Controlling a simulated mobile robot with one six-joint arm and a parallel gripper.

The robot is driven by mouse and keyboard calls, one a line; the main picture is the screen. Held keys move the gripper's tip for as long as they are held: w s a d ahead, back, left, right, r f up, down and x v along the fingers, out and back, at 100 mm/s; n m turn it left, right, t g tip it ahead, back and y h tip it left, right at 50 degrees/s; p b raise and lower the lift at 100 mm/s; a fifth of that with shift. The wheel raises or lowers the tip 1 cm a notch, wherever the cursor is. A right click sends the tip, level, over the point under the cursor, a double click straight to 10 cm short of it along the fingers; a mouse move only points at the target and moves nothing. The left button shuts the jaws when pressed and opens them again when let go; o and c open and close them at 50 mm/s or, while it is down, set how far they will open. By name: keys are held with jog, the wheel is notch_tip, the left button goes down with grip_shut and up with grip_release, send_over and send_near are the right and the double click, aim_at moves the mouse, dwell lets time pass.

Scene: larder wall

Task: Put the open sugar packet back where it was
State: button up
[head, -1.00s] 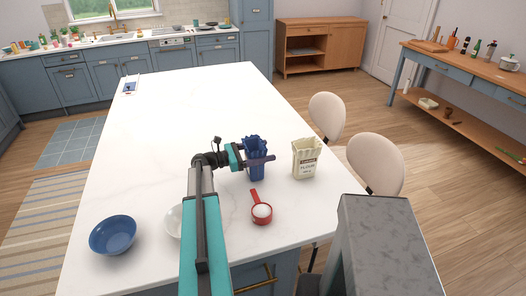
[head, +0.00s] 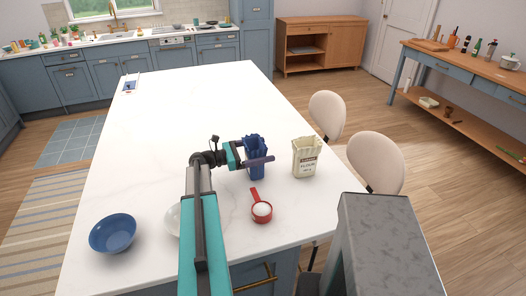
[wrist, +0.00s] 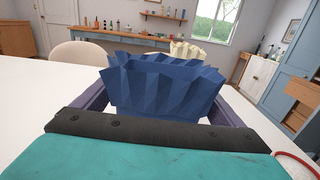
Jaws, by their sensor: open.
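A blue paper packet with a crimped open top (head: 255,170) stands upright on the white island top. Its label cannot be read. My gripper (head: 257,152) is open, with its purple fingers on either side of the packet. In the wrist view the blue packet (wrist: 165,88) fills the space between the fingers, its folded rim above them. Whether the fingers touch it cannot be told. A cream flour packet (head: 306,158), also open at the top, stands apart to the right; it shows behind the blue one in the wrist view (wrist: 188,50).
A red scoop with white contents (head: 262,211) lies in front of the blue packet. A blue bowl (head: 113,234) and a partly hidden white bowl (head: 174,222) stand near the front edge. Two chairs (head: 376,160) line the right edge. The island's far half (head: 185,105) is mostly clear.

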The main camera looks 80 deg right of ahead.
aim_at(247, 153)
jog(key=b+v, duration=0.3)
jog(key=v, duration=0.8)
jog(key=shift+w, duration=0.1)
dwell(0.5)
